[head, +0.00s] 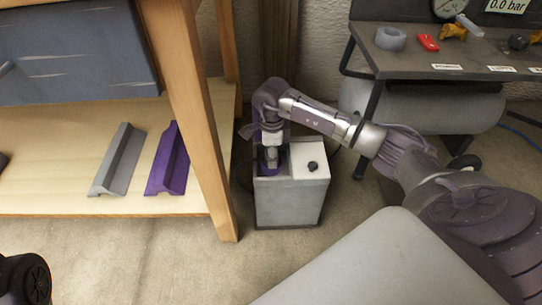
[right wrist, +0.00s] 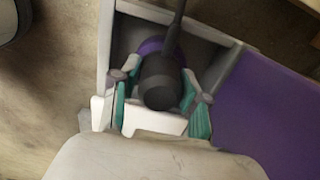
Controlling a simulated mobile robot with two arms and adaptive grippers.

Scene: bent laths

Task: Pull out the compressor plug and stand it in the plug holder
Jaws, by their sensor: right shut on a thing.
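My right gripper (head: 270,150) reaches down into the open left part of a grey box (head: 290,205) on the floor. In the right wrist view its teal-padded fingers (right wrist: 158,88) are shut on the black plug (right wrist: 160,80), whose dark cable runs up out of the picture. A round purple piece (right wrist: 150,46), possibly the plug holder, shows just behind the plug inside the grey walls. I cannot tell whether the plug is seated in it or only above it. My left gripper is not in view.
A white panel with a black knob (head: 313,166) tops the box's right side. A wooden bench leg (head: 200,130) stands close left. Grey (head: 118,160) and purple (head: 170,160) laths lie on its shelf. The compressor tank (head: 440,108) is under the metal table at right.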

